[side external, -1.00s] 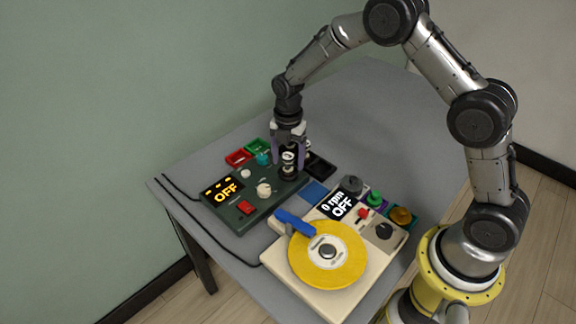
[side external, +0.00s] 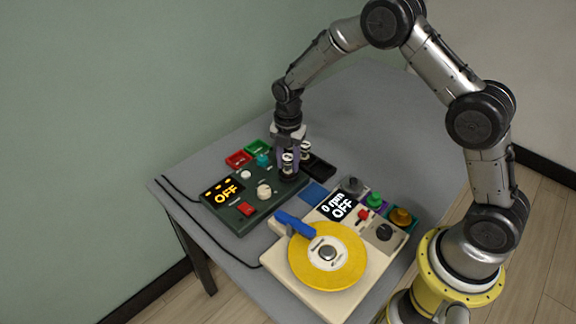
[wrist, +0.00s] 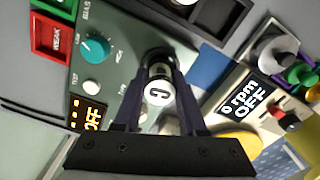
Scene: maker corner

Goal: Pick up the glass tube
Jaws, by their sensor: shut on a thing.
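The glass tube (side external: 287,167), a small dark cylinder with a white marking, stands upright at the right end of a dark green tester panel (side external: 240,218). My gripper (side external: 288,162) points down over it with its two purple fingers shut on the tube's sides. In the wrist view the tube (wrist: 158,92) shows between the fingers, with a white patch lettered "C". A dark round part shows just beyond it. I cannot tell whether its lower end touches the panel's socket.
Another small dark cylinder (side external: 305,151) stands close to the right of my gripper, by a black tray (side external: 321,167). Red (side external: 238,158) and green (side external: 258,146) trays lie behind the panel. A cream machine with a yellow disc (side external: 325,275) stands in front. The table's back right is clear.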

